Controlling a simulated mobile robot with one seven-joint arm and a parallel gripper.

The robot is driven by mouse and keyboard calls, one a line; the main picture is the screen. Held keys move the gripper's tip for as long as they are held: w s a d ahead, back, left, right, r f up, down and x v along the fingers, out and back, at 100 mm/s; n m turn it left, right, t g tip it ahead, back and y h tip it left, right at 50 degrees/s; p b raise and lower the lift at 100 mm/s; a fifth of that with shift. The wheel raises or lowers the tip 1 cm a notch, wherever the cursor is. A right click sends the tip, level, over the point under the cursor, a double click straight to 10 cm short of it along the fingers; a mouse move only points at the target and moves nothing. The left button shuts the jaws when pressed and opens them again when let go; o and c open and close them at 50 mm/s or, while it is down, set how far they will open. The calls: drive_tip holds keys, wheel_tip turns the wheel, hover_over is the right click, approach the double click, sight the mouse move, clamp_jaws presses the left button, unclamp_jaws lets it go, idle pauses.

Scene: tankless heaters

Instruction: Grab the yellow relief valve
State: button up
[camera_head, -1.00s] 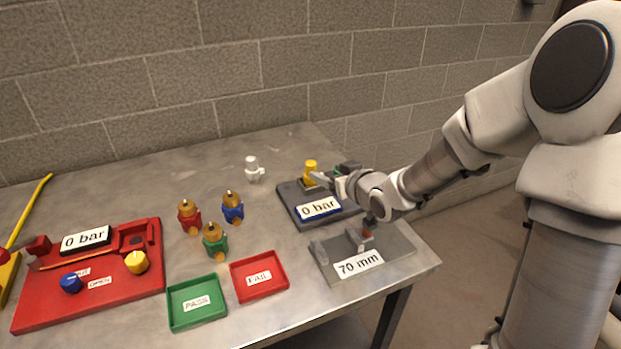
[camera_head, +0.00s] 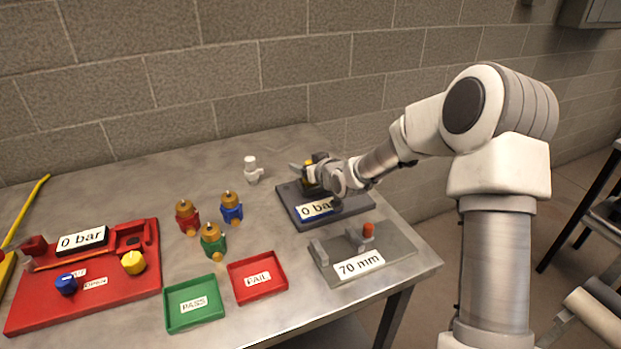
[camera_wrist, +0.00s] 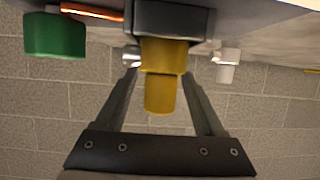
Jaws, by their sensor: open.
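The yellow relief valve (camera_wrist: 162,88) stands in a dark holder in the wrist view, which looks upside down. My gripper (camera_wrist: 162,78) is open, with one finger on each side of the valve. Whether the fingers touch it cannot be told.
A white fitting (camera_head: 252,170) stands left of the stand. Red, blue and green valves stand mid-table. A grey 70 mm gauge (camera_head: 400,250), green PASS tray (camera_head: 170,322), red FAIL tray (camera_head: 231,283) and red panel (camera_head: 35,318) lie nearer. A green part (camera_wrist: 55,36) shows in the wrist view.

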drive_tip(key=shift+w+a, duration=0.1)
clamp_jaws()
idle(0.3)
drive_tip(key=shift+r, duration=0.15)
